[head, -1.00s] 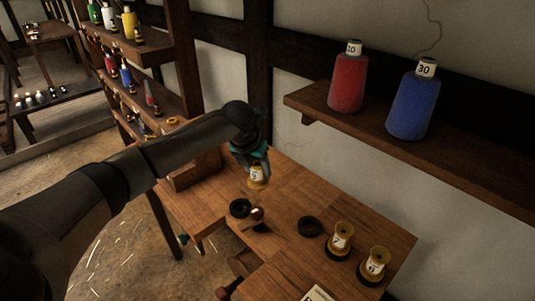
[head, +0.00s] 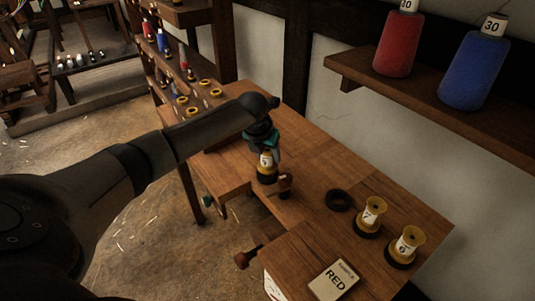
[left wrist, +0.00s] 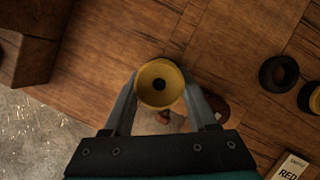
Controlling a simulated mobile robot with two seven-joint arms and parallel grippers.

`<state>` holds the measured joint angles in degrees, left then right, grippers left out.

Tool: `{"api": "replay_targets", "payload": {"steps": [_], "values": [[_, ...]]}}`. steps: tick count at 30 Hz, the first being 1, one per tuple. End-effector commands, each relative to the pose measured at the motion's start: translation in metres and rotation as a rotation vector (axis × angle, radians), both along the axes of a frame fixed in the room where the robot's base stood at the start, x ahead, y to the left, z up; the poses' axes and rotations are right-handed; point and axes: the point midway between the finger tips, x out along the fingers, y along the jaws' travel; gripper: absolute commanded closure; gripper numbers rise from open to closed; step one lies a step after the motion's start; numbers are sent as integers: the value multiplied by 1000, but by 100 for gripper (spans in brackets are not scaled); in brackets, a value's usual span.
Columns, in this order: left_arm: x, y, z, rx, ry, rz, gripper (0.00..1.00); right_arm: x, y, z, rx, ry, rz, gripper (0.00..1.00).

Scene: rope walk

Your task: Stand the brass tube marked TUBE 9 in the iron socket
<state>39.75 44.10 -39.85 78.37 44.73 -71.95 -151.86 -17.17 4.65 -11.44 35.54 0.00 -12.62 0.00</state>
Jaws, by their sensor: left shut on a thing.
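My left gripper (head: 264,148) is shut on a brass tube (head: 266,162) with a white label. Its digit is too small to read surely. The tube is upright; its round flanged top shows between the fingers in the left wrist view (left wrist: 160,84). A dark iron socket (head: 267,179) lies right under the tube's lower end, mostly covered by it. I cannot tell whether the tube is seated in it or just above. Another dark ring socket (head: 339,200) is empty. Two more labelled brass tubes, one (head: 372,214) and another (head: 407,246), stand in dark bases to the right.
A wooden peg (head: 285,184) stands close beside the held tube. A card reading RED (head: 333,279) lies at the bench front. A shelf (head: 440,105) above holds a red cone (head: 398,42) and a blue cone (head: 473,65). The bench's back stretch is clear.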

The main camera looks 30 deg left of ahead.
Motion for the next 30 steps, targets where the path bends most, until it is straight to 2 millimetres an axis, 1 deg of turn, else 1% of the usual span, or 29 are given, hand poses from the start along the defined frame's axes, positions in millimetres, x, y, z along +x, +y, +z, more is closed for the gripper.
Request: {"api": "replay_targets", "payload": {"steps": [1, 5, 23, 30], "values": [[1, 0, -5, 0, -3, 0, 100, 0, 0, -6, 0, 0, 0, 100], [1, 0, -7, 0, -3, 0, 100, 0, 0, -9, 1, 0, 0, 100], [1, 0, -6, 0, -3, 0, 100, -1, 2, -7, 2, 0, 0, 100], [0, 0, -5, 0, -3, 0, 100, -1, 2, -1, 3, 1, 0, 100]]}}
